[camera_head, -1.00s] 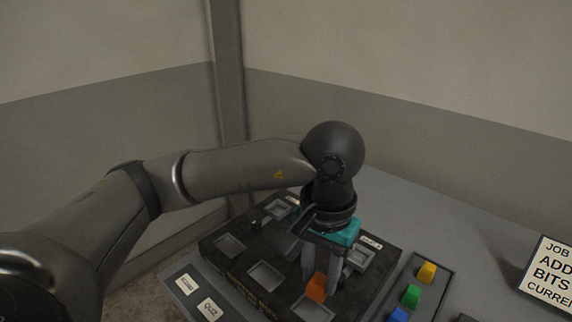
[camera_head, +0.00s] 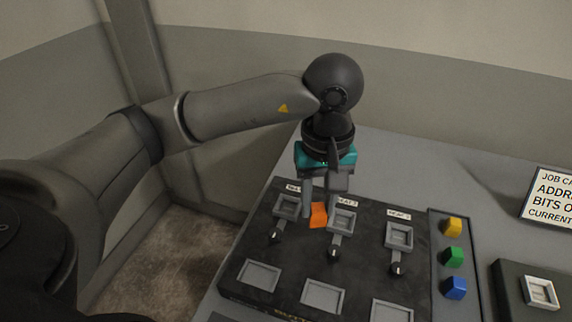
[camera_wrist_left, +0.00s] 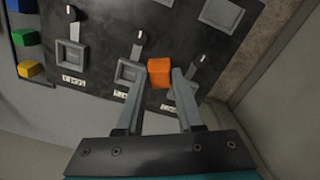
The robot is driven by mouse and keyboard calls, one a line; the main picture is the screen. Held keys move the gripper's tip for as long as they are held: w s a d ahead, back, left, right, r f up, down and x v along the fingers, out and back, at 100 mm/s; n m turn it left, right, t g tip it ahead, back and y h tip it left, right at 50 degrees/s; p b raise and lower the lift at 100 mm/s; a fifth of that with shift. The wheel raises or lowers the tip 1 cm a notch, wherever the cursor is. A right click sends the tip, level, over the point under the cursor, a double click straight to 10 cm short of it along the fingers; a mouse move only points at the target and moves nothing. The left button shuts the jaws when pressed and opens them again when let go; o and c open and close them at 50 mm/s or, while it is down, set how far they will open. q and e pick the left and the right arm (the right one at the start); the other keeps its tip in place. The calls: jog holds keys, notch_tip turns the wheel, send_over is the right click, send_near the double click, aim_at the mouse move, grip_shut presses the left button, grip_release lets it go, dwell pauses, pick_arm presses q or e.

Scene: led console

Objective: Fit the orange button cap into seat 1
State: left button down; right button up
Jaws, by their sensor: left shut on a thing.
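The orange button cap (camera_head: 318,215) is between the fingers of my left gripper (camera_head: 319,209), above the dark console panel (camera_head: 366,268). In the head view it appears between the left upper seat (camera_head: 288,207) and the middle upper seat (camera_head: 342,220). The left wrist view also shows the cap (camera_wrist_left: 159,72) between the fingertips; its height above the panel is unclear. A finger partly covers the left seat's label, so I cannot read its number. In the wrist view, that seat (camera_wrist_left: 181,91) is partly behind a finger. My right gripper is not in view.
The right upper seat (camera_head: 399,236) and several larger front recesses (camera_head: 322,295) are empty. Black knobs (camera_head: 334,254) stand up below the upper seats. Yellow (camera_head: 453,226), green (camera_head: 453,257) and blue (camera_head: 454,288) caps sit in a tray on the right. A sign (camera_head: 549,200) stands behind.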

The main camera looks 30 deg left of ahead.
pick_arm(q)
jog(key=shift+w+a+r+n+p, duration=0.1)
jog(key=shift+w+r+n+p, duration=0.05)
jog(key=shift+n, duration=0.45)
jog(key=shift+w+r+n+p, duration=0.1)
jog(key=shift+n+p, duration=0.05)
jog(key=shift+n, duration=0.45)
jog(key=n, duration=0.2)
jog(key=w+n+p, duration=0.1)
jog(key=n, duration=0.1)
jog(key=shift+r, duration=0.1)
jog(key=a+m+p, duration=0.2)
jog(key=m+p, duration=0.2)
jog(key=m, duration=0.5)
jog(key=w+a+f+m+p, duration=0.1)
jog(key=a+m+p, duration=0.2)
jog(key=m, duration=0.7)
jog(key=w+a+f+m+p, duration=0.1)
jog(key=a+m+p, duration=0.2)
jog(key=m, duration=0.7)
jog(key=shift+w+f+p, duration=0.15)
jog(key=shift+p, duration=0.75)
jog(key=shift+f+m+b, duration=0.3)
jog(key=shift+f+b, duration=0.8)
jog(key=shift+f, duration=0.1)
